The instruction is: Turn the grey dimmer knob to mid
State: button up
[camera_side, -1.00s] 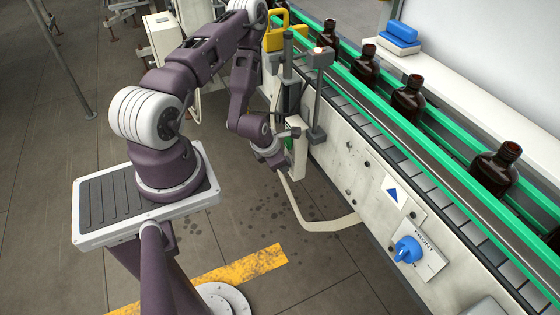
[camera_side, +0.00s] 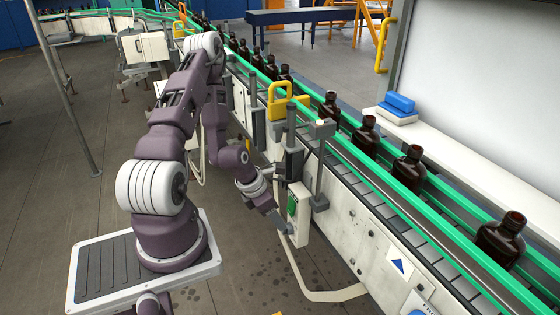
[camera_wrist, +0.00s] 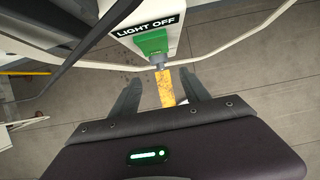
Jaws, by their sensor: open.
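A small grey knob (camera_wrist: 158,61) sticks out below a green block (camera_wrist: 151,42) on a pale box labelled LIGHT OFF in the wrist view. My gripper (camera_wrist: 160,80) is open, with one dark finger on each side of the view. The knob lies between the finger lines, just beyond the tips, with no visible contact. In the side view my gripper (camera_side: 279,217) is close to the left of the pale control box (camera_side: 302,222), whose green face (camera_side: 292,207) shows. The knob cannot be made out clearly there. Its pointer and any mid mark are not readable.
The conveyor with green rails (camera_side: 385,185) carries several amber bottles (camera_side: 408,167) behind the box. A grey post (camera_side: 320,165) and a yellow padlock-shaped part (camera_side: 280,104) stand close by. A pale bent bar (camera_side: 325,296) runs below. Open floor lies left.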

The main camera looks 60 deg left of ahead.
jog(key=d+r+m+y, duration=0.1)
jog(key=d+r+m, duration=0.2)
jog(key=r+m, duration=0.7)
jog(key=s+d+r+m+g+y, duration=0.1)
jog(key=d+r+m, duration=0.2)
jog(key=r+m, duration=0.7)
notch_tip(320, 180, up, 3)
jog(key=shift+r+g, duration=0.1)
jog(key=shift+g, duration=0.2)
jog(key=shift+c, duration=0.2)
